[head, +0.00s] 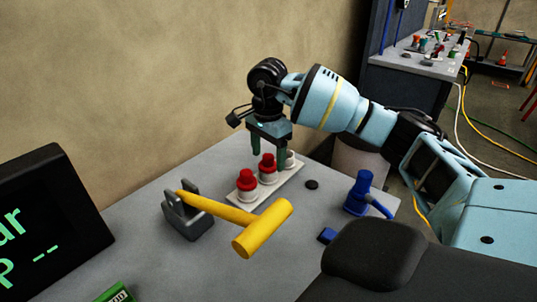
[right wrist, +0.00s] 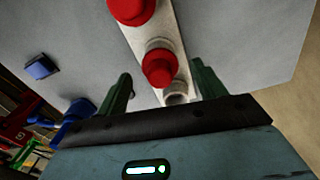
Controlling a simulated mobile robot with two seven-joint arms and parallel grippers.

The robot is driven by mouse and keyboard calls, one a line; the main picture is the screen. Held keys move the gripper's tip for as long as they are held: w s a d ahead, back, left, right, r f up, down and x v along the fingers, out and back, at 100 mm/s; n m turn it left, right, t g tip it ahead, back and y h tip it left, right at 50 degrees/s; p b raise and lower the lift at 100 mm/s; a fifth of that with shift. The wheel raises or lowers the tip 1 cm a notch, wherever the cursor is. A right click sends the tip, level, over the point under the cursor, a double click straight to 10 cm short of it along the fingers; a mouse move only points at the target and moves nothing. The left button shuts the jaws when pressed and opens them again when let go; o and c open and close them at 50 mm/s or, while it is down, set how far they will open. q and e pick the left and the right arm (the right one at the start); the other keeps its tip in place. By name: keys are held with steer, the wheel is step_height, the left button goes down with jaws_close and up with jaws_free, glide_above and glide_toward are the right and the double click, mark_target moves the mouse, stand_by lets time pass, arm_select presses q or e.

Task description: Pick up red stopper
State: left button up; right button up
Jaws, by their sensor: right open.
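Two red stoppers sit in white holders on a white strip (head: 258,199) on the grey table. The nearer stopper (head: 246,181) is at the strip's left end. The middle stopper (head: 267,163) also shows in the right wrist view (right wrist: 160,67); the other one (right wrist: 132,8) is cut by that view's top edge. The third white holder (head: 291,158) bears no red stopper. My right gripper (head: 270,156) is open and points down above the strip's far part. In the right wrist view its fingers (right wrist: 163,82) stand apart on either side of the strip, near the middle stopper. My left gripper is not in view.
A yellow mallet (head: 262,228) rests on a grey cradle (head: 188,222) in front of the strip. A blue device (head: 359,194), a black disc (head: 312,184) and a small blue block (head: 327,236) lie to the right. A dark screen (head: 50,225) stands at left.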

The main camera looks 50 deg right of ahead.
steer(key=shift+f, duration=0.9)
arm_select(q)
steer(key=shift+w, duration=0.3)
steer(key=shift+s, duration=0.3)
arm_select(e)
steer(key=c, duration=1.1)
steer(key=shift+o, duration=0.2)
steer(key=shift+r, duration=0.15)
